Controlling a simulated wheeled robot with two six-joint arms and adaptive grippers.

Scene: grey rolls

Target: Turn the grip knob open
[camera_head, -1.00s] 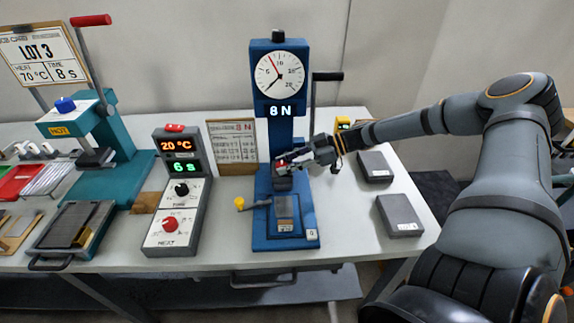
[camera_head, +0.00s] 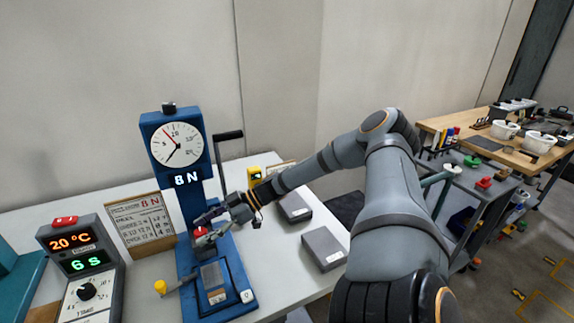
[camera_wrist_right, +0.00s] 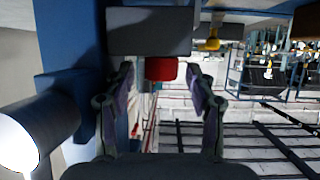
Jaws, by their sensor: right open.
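A blue tester stand (camera_head: 188,215) with a round dial and an "8 N" display stands on the white table. A red knob (camera_head: 200,232) shows on its front below the display, partly hidden by my gripper. In the right wrist view the red knob (camera_wrist_right: 161,68) sits under a dark grey block (camera_wrist_right: 150,32). My right gripper (camera_head: 207,228) is at this knob, open, with one finger on either side of it; the wrist view shows gaps beside the knob. A yellow knob (camera_head: 160,287) sticks out at the lower left of the stand. My left gripper is not in view.
A control box (camera_head: 85,265) reading 20 °C and 6 s stands left of the tester. A card (camera_head: 140,224) stands behind. A black-handled lever (camera_head: 228,136) rises beside the tester. Grey blocks (camera_head: 324,248) and a yellow device (camera_head: 254,175) lie to the right.

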